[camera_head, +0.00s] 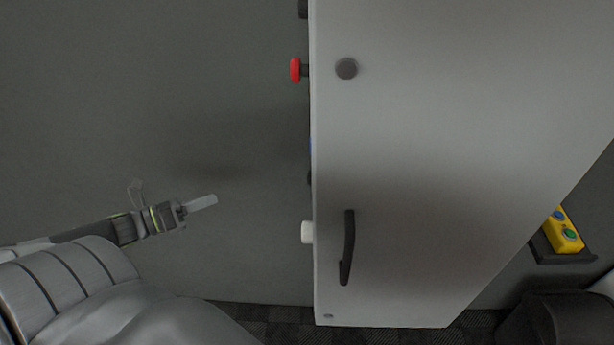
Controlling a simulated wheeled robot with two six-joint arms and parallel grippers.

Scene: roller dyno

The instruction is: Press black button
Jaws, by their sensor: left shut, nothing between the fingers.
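A pale grey cabinet (430,130) stands in the middle, its left side seen nearly edge-on. Along that edge a red mushroom-shaped button (295,69) and a white knob (307,232) stick out. Between them a small dark part (309,178) barely shows; I cannot tell whether it is the black button. A round dark grey disc (346,68) sits on the cabinet's front face, high up. My left gripper (203,203) is shut and empty, pointing right, with a clear gap to the cabinet's left side. My right gripper is not in view.
A black handle (347,247) sticks out from the cabinet front, low down. A yellow box with blue and green buttons (565,230) rests on a dark holder at the right. The grey wall area between my left gripper and the cabinet is free.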

